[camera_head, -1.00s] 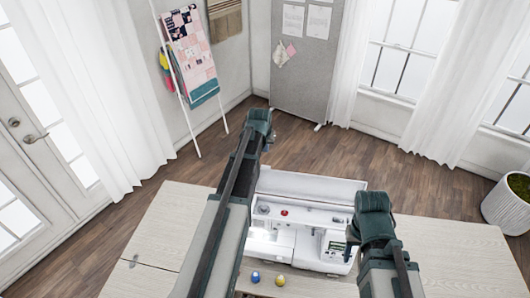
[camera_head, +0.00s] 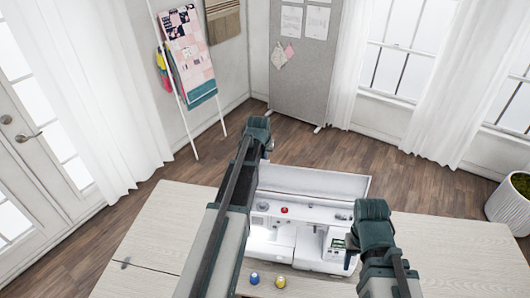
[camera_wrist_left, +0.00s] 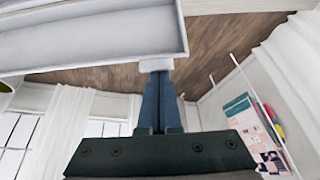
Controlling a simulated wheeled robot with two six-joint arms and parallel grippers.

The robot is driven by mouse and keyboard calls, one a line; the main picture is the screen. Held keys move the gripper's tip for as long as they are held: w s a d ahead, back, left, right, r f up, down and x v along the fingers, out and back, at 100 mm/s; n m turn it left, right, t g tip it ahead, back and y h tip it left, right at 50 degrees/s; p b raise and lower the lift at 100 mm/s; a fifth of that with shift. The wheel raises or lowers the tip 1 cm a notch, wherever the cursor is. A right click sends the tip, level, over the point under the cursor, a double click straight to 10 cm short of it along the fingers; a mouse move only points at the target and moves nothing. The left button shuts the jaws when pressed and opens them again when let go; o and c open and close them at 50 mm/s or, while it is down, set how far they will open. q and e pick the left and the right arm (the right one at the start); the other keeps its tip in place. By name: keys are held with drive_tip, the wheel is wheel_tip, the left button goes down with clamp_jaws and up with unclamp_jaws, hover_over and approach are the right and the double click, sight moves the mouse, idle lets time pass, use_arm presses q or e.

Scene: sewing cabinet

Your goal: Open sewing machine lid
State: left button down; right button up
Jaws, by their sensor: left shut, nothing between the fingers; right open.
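The white sewing machine (camera_head: 284,236) sits in the table, with its lid (camera_head: 315,182) standing raised along the far side. The lid's white panel (camera_wrist_left: 90,40) fills the upper left of the left wrist view. My left gripper (camera_head: 268,148) reaches past the machine's left side to beyond the lid. Its fingers (camera_wrist_left: 160,98) are shut and empty, their tips close to a small white tab at the lid's edge; I cannot tell whether they touch. My right gripper (camera_head: 350,252) is open at the machine's right end. My left arm hides part of the machine's left side.
A blue spool (camera_head: 254,278) and a yellow spool (camera_head: 280,282) stand on the table in front of the machine. The wooden tabletop (camera_head: 160,230) is clear on the left and right. A potted plant (camera_head: 508,205) stands at far right. Floor lies open behind.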

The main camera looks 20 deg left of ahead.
use_arm(q)
drive_tip(key=shift+w+f, duration=0.1)
drive_tip(key=shift+s+d+r+t, duration=0.1)
drive_tip(key=shift+s+d+t, duration=0.1)
drive_tip(key=shift+s, duration=0.35)
drive_tip(key=shift+s+d+r+t, duration=0.1)
drive_tip(key=shift+s+r+t, duration=0.1)
drive_tip(key=shift+s, duration=0.4)
drive_tip(key=shift+s+d+r+t, duration=0.1)
drive_tip(key=shift+s+t, duration=0.1)
drive_tip(key=shift+s, duration=0.35)
drive_tip(key=shift+w+f, duration=0.1)
drive_tip(key=shift+w, duration=0.1)
